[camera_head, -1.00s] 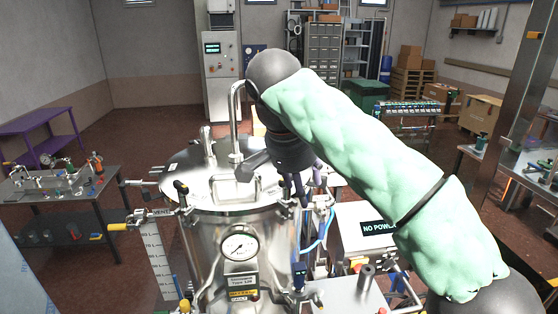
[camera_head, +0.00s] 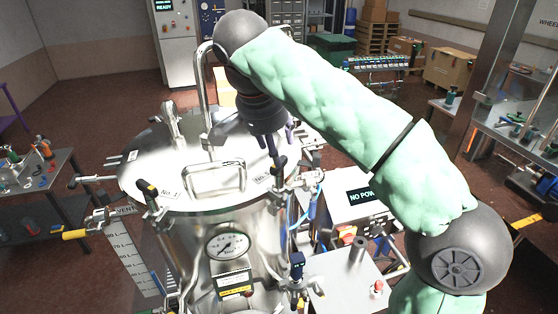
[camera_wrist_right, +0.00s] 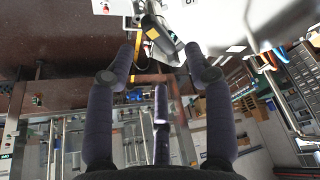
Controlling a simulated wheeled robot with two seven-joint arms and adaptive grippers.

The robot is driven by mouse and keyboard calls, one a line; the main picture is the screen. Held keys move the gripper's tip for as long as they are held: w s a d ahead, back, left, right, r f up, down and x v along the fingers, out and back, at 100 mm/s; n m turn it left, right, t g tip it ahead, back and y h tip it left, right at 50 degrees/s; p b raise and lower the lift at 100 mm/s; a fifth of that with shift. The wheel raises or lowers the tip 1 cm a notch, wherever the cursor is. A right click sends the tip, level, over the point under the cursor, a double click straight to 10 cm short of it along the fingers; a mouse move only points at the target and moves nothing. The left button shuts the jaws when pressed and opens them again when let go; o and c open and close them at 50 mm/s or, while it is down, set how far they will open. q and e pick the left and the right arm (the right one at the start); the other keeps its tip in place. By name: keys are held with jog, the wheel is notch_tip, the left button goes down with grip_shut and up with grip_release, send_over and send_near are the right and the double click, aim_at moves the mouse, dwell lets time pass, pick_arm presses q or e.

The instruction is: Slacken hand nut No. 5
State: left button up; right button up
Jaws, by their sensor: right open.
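A steel vessel with a round lid (camera_head: 215,150) stands in the middle of the head view, with hand nuts around its rim. A black-handled hand nut (camera_head: 279,168) is at the lid's right rim, close below my right gripper (camera_head: 277,140). A lid label (camera_head: 261,179) near it starts with "No."; its number is unreadable. In the right wrist view a black hand nut with a yellow patch (camera_wrist_right: 156,36) lies beyond and between the spread fingers of my right gripper (camera_wrist_right: 162,66), which is open and empty. I cannot confirm which nut is No. 5. My left gripper is not in view.
A tall bent steel pipe (camera_head: 206,100) and a lid handle (camera_head: 214,178) rise left of the gripper. A pressure gauge (camera_head: 228,243) is on the vessel's front. A "NO POWER" box (camera_head: 362,205) stands at right. A side table (camera_head: 50,185) is at left.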

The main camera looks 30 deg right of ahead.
aim_at(281, 158)
jog(key=x, duration=0.4)
jog(key=shift+s+d+f+b, duration=0.1)
jog(key=shift+d+f+b, duration=0.05)
jog(key=shift+f+b, duration=0.15)
jog(key=shift+d+f, duration=0.1)
jog(key=shift+f, duration=0.2)
jog(key=shift+c, duration=0.3)
grip_shut()
